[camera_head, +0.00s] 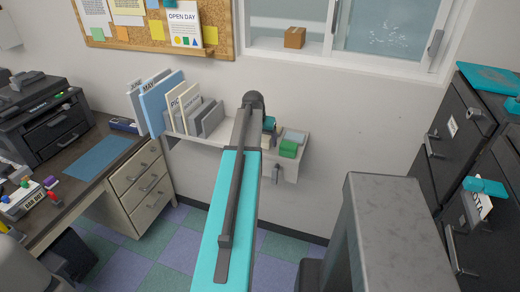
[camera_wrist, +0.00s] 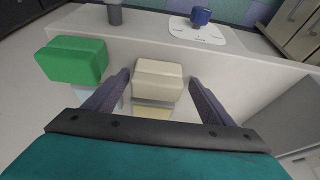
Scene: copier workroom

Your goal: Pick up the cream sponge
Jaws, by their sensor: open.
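The cream sponge (camera_wrist: 158,80) is a pale block in the middle of the wrist view, on the white wall shelf (camera_wrist: 140,26). My gripper (camera_wrist: 158,77) is open, with one dark finger on each side of the sponge. Small gaps show between the fingers and the sponge, so it is not gripped. A yellowish piece and a grey strip show at the sponge's near side, partly cut off by my gripper.
A green sponge (camera_wrist: 72,60) lies just left of my left finger; it also shows in the head view (camera_head: 288,149). Upright folders (camera_head: 160,100) stand on the shelf's left part.

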